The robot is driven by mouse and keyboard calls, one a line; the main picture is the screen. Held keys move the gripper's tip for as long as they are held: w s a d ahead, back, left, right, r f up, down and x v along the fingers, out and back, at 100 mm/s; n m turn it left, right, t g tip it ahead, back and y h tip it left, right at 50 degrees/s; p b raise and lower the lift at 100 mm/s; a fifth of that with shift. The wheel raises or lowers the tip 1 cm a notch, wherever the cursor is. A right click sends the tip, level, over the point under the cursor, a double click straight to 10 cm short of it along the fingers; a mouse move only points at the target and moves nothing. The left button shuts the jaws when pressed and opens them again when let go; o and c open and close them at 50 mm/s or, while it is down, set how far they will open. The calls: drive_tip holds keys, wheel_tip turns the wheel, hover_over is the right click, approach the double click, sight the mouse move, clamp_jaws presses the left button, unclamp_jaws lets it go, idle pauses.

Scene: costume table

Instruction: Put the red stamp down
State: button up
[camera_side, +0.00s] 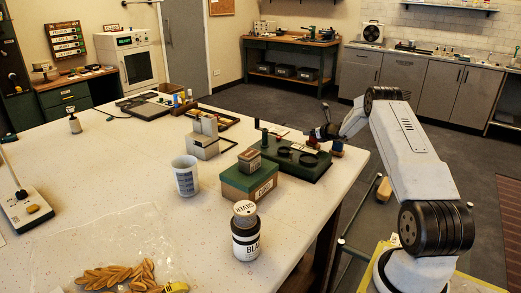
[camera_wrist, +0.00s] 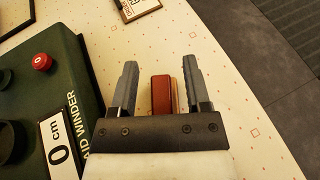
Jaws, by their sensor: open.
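The red stamp (camera_wrist: 162,96) is a small red block with a tan side, seen between my two fingers in the wrist view. In the side view a small reddish-brown piece (camera_side: 337,150) under my gripper (camera_side: 327,134) at the table's right edge looks like it. My gripper (camera_wrist: 161,72) is open, with a finger on each side of the stamp and visible gaps to both. The stamp's lower end is hidden behind the gripper's dark crossbar. I cannot tell whether it rests on the table.
The green braid winder (camera_side: 305,164) stands close to the left of my gripper; its red knob (camera_wrist: 42,62) shows in the wrist view. A framed card (camera_wrist: 137,8) lies ahead. The table edge is close on the right. A green box (camera_side: 248,182) and a black bottle (camera_side: 246,238) stand nearer the side camera.

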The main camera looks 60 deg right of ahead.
drive_tip(key=v, duration=1.1)
drive_tip(key=shift+s+a, duration=0.2)
drive_tip(key=shift+s, duration=0.1)
